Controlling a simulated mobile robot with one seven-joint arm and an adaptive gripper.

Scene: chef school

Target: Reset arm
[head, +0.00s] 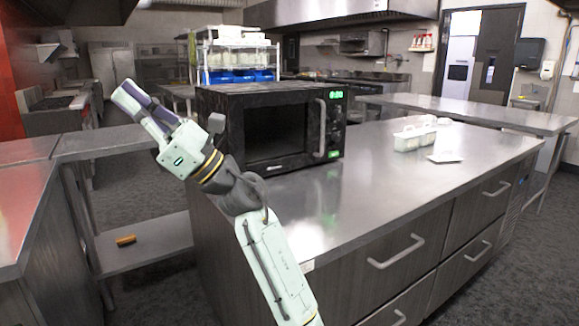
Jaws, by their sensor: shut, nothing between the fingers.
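My arm rises from the bottom of the head view, pale green with a dark grey elbow, and bends to the upper left. My gripper (124,92) is at its end, pointing up and left, away from the counter. Its fingers look purple and grey and are shut with nothing between them. It is in the air to the left of the black microwave (222,112), apart from it. My forearm and elbow pass in front of the counter's left front corner and hide part of it.
The microwave stands on the steel counter (400,185), which has drawers with handles. A white carton-like holder (415,138) and a flat white item (446,157) lie farther right. A lower steel shelf (150,245) at left holds a small yellow-brown object (126,240).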

